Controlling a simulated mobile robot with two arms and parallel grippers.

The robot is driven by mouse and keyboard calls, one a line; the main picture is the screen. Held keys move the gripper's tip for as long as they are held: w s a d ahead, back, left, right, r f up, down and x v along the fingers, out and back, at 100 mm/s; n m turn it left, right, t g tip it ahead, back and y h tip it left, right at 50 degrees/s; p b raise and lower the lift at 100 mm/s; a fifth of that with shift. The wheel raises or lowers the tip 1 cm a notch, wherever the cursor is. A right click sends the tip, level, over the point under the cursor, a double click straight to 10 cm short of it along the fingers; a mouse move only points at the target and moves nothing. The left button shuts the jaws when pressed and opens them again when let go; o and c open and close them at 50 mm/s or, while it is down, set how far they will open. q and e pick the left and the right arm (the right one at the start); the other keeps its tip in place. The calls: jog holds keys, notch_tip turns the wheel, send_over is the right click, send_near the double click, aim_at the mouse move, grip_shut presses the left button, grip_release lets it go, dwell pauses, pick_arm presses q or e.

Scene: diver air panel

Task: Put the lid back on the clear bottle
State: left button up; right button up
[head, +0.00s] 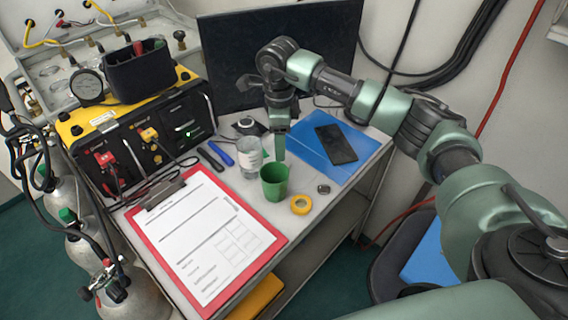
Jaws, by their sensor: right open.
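The clear bottle (249,160) stands upright on the table behind a green cup (274,183), with a pale label and no lid visible on its top. A small, round, dark grey disc (323,189), which looks like the lid, lies on the table to the right of the green cup. My right gripper (279,152) points down just right of the bottle and behind the cup. It is open with nothing seen in it; whether it touches the bottle is unclear. My left gripper is out of view.
A red clipboard (275,238) fills the table's front. A phone (336,144) lies on a blue folder (310,150) at right. A blue marker (221,153) lies left of the bottle. A dark monitor (225,60) stands behind.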

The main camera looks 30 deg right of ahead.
aim_at(284, 163)
jog(key=shift+f, duration=1)
jog(key=shift+d+f+p, duration=0.1)
jog(key=shift+f+p, duration=0.1)
jog(key=shift+p, duration=0.15)
jog(key=f, duration=0.1)
jog(key=f+p, duration=0.1)
jog(key=f, duration=0.1)
jog(key=shift+d+f, duration=0.3)
jog(key=shift+d, duration=0.1)
jog(key=shift+f+p, duration=0.3)
jog(key=shift+f, duration=0.3)
grip_shut()
